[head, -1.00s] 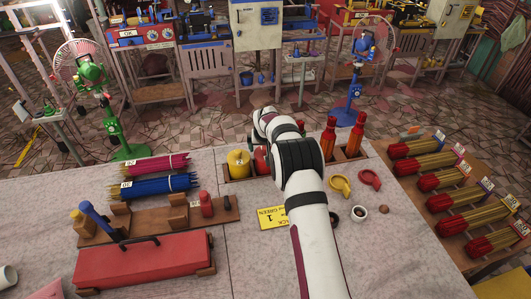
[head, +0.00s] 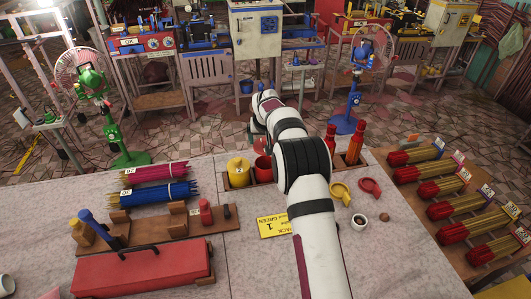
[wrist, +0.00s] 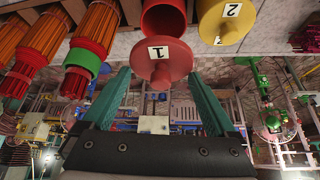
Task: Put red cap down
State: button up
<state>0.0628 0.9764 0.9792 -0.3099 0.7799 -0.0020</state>
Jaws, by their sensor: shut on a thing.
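The red cap (wrist: 160,70) shows in the wrist view between the fingertips of my gripper (wrist: 160,75), which is shut on it. The red jar (wrist: 163,20) stands open just beyond the cap, and a white label with a 1 shows there. In the head view the red jar (head: 263,168) shows its open mouth in the wooden rack, right of the yellow jar (head: 238,172). The yellow jar is also in the wrist view (wrist: 228,20). My arm hides most of the gripper in the head view.
Red-orange bottles (head: 355,144) stand in the rack right of my arm. Yellow (head: 340,193) and red (head: 369,187) ring pieces lie on the table. A yellow card (head: 275,222) lies in front of the rack. Incense bundles (head: 160,192) and a red box (head: 145,265) fill the left side.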

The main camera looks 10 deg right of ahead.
jog(key=shift+s+d+r, duration=0.15)
jog(key=shift+s+r, duration=0.05)
jog(key=shift+r, duration=0.45)
jog(key=shift+s+d+r, duration=0.1)
jog(key=shift+s+r, duration=0.1)
jog(key=shift+r, duration=0.4)
jog(key=s+d+f, duration=0.2)
jog(key=s, duration=0.5)
jog(key=s+d+f, duration=0.2)
jog(key=s+d, duration=0.1)
jog(key=s, duration=0.5)
jog(key=w+a+f, duration=0.2)
jog(key=a, duration=0.1)
jog(key=w+a+f, duration=0.2)
jog(key=a, duration=0.1)
jog(key=w+a+f, duration=0.2)
jog(key=a+f, duration=0.1)
jog(key=a, duration=0.1)
notch_tip(320, 180, down, 3)
jog(key=shift+f, duration=0.45)
